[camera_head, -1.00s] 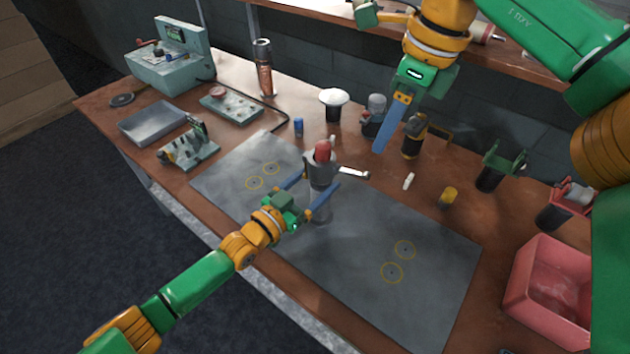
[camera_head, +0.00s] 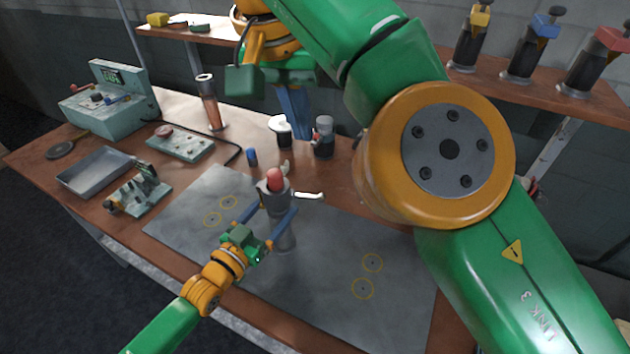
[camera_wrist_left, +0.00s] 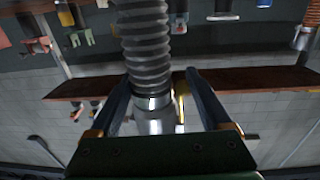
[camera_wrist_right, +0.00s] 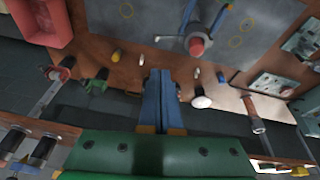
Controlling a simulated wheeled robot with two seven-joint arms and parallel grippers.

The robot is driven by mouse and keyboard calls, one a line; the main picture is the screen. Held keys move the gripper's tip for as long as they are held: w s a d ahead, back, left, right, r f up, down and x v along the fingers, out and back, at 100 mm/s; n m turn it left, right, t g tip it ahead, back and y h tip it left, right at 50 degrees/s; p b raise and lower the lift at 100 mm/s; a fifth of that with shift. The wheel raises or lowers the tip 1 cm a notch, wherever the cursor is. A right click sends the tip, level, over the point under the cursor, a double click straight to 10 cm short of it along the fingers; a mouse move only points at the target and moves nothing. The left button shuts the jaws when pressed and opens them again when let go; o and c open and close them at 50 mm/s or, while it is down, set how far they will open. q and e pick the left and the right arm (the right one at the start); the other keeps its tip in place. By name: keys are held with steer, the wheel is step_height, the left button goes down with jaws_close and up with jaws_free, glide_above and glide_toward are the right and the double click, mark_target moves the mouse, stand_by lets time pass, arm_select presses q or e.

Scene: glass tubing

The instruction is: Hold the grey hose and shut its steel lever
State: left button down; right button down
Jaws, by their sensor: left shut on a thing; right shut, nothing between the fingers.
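The grey hose (camera_head: 285,236) stands upright on the grey mat, with a grey metal body and a red knob (camera_head: 275,180) on top. Its steel lever (camera_head: 309,195) sticks out sideways to the right. My left gripper (camera_head: 270,212) is shut on the hose, one blue finger on each side. The left wrist view shows the ribbed hose (camera_wrist_left: 146,45) between its fingers. My right gripper (camera_head: 294,108) is shut and empty, behind the hose and apart from it. In the right wrist view its fingers (camera_wrist_right: 160,78) are together, below the lever (camera_wrist_right: 168,38).
A white-topped pot (camera_head: 281,130) and a grey-topped jar (camera_head: 323,138) stand near my right fingers. A blue capped piece (camera_head: 252,157) is close by. A metal tray (camera_head: 96,170) lies left. The mat (camera_head: 325,268) has clear room right of the hose. My right arm hides the table's right side.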

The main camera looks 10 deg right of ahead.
glide_above(316, 199)
step_height(316, 199, down, 12)
steer(key=shift+f, duration=0.8)
